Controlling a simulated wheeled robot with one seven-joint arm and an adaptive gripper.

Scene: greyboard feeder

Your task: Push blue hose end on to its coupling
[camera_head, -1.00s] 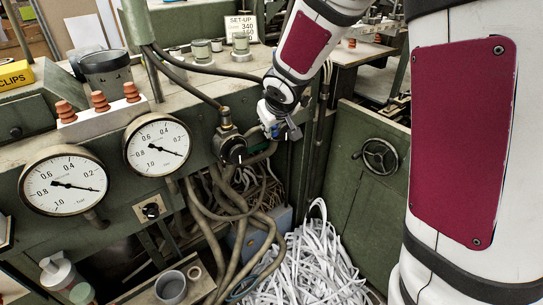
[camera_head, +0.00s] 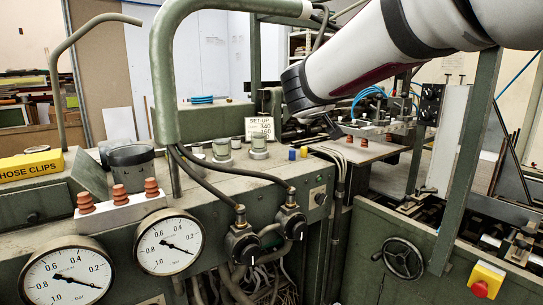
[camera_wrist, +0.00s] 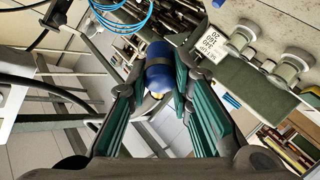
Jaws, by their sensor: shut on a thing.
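In the wrist view, my gripper (camera_wrist: 159,76) has its two teal-padded fingers shut on a blue cylindrical piece, which looks like the blue hose end (camera_wrist: 158,53). In the head view, my arm reaches in from the upper right, above the back of the bench, and the fingers and held piece cannot be made out. A small blue cap-like piece (camera_head: 292,155) stands on the bench beside a yellow one (camera_head: 304,152). I cannot tell whether it is the coupling.
A green pipe (camera_head: 163,80), black hoses, two gauges (camera_head: 168,244) and a set-up card (camera_head: 259,127) crowd the bench. A handwheel (camera_head: 403,258) is lower right.

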